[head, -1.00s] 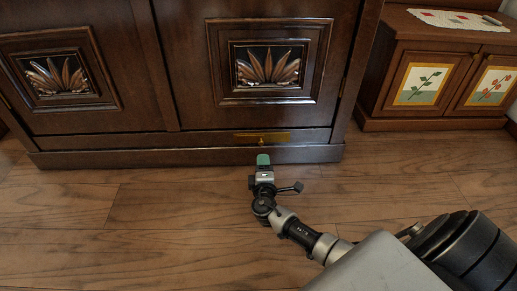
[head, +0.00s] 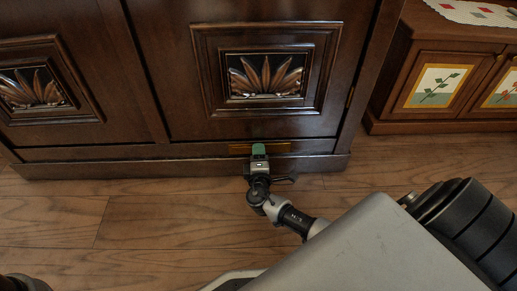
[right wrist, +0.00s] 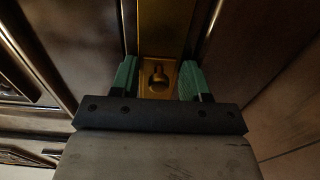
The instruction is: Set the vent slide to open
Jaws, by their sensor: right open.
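The vent slide is a brass strip (head: 281,147) low on the front of the dark wooden armoire (head: 180,95). In the right wrist view the brass plate (right wrist: 163,22) runs up the picture, with a small brass knob (right wrist: 158,77) on it. My right gripper (head: 259,150) is in front of the strip and hides its middle in the head view. In the right wrist view its green-padded fingers (right wrist: 158,82) are apart, one on each side of the knob. I cannot tell whether they touch it. My left gripper is not in view.
A lower cabinet (head: 390,95) with painted floral panels stands at the right. The armoire's base board (head: 100,165) projects below the strip. The wooden floor (head: 150,220) in front of the armoire is mostly clear.

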